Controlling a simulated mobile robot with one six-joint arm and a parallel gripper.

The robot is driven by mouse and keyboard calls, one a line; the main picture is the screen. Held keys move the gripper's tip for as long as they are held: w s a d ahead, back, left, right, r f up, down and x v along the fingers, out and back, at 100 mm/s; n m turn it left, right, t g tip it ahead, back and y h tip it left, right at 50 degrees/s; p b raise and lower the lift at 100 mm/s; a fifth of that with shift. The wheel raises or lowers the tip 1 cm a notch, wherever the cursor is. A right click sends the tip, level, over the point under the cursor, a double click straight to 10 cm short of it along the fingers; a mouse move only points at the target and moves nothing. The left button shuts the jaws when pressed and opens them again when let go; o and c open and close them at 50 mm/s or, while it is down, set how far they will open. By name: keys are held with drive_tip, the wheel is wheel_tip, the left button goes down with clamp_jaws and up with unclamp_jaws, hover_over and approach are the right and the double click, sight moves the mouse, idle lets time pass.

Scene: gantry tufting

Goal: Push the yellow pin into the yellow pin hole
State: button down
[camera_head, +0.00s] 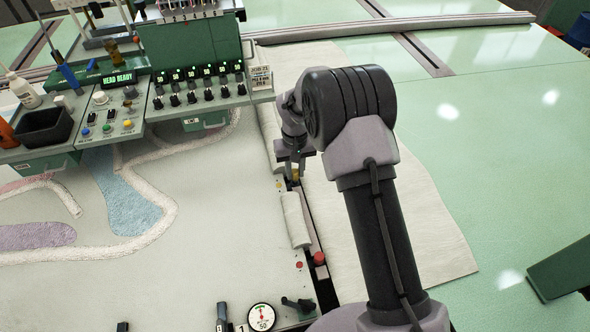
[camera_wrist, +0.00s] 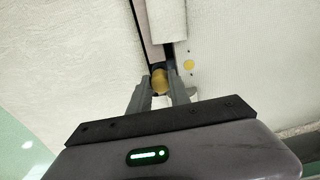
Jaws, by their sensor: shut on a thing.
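The yellow pin (camera_wrist: 160,82) has a round yellow head between the two fingertips of my gripper (camera_wrist: 160,90) in the wrist view. My gripper is shut on it, over a dark narrow slot at the frame edge. In the head view my gripper (camera_head: 292,158) points down, and a bit of yellow pin (camera_head: 295,175) shows just below it. A flat yellow dot (camera_wrist: 189,65) lies on the pale frame beside the pin. The yellow pin hole itself is hidden, and I cannot tell how deep the pin sits.
A red pin (camera_head: 319,258) stands nearer along the same edge, with a red dot (camera_head: 299,265) beside it. A pale cloth roll (camera_head: 295,220) lies between them. The green control console (camera_head: 190,85) stands left of my arm. The green table at right is largely clear.

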drive_tip(key=shift+f+b, duration=0.85)
drive_tip(key=shift+f, duration=0.35)
drive_tip(key=c, duration=1.1)
unclamp_jaws()
wheel_tip(320, 180, up, 18)
drive_tip(key=p, duration=0.5)
drive_tip(key=shift+f, duration=0.25)
